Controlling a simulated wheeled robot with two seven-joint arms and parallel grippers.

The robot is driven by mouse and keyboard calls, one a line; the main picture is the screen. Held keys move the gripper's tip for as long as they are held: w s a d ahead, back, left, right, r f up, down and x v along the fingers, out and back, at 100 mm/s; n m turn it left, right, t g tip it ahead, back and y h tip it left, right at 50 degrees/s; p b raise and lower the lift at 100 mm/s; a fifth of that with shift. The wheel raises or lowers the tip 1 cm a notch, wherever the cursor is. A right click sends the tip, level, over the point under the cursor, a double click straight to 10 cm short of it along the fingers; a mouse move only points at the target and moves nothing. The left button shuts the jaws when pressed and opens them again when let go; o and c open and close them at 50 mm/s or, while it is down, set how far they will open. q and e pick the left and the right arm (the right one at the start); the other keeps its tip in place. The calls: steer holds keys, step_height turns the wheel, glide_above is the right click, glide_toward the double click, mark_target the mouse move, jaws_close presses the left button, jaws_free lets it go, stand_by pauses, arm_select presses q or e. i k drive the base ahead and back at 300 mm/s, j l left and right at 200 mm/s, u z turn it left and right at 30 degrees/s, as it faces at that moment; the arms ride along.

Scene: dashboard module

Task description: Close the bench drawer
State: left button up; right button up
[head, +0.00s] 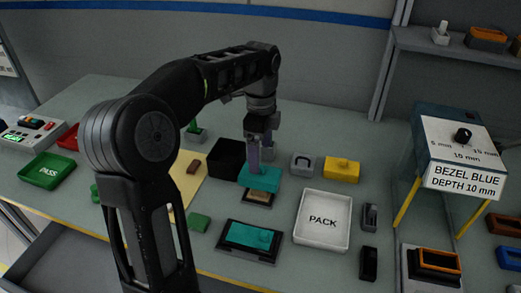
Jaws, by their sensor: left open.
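The bench drawer (62,265) is at the lower left in the head view, below the bench's front edge. It stands pulled out, with its grey inside showing; its front is cut off by the picture's edge and part is hidden behind my left arm. My left gripper (260,160) is far from the drawer, over the middle of the bench. Its fingers are open and point down just above or at a teal block (260,179); I cannot tell whether they touch it. My right gripper is not in view.
On the bench (120,95) are a green PASS tray (48,171), a white PACK tray (322,220), a dark fixture with a teal plate (249,236), a yellow block (342,168) and a black bin (226,158). A labelled control box (462,150) stands at the right.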

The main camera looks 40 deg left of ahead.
mark_target(62, 259)
steer(key=k, duration=1.5)
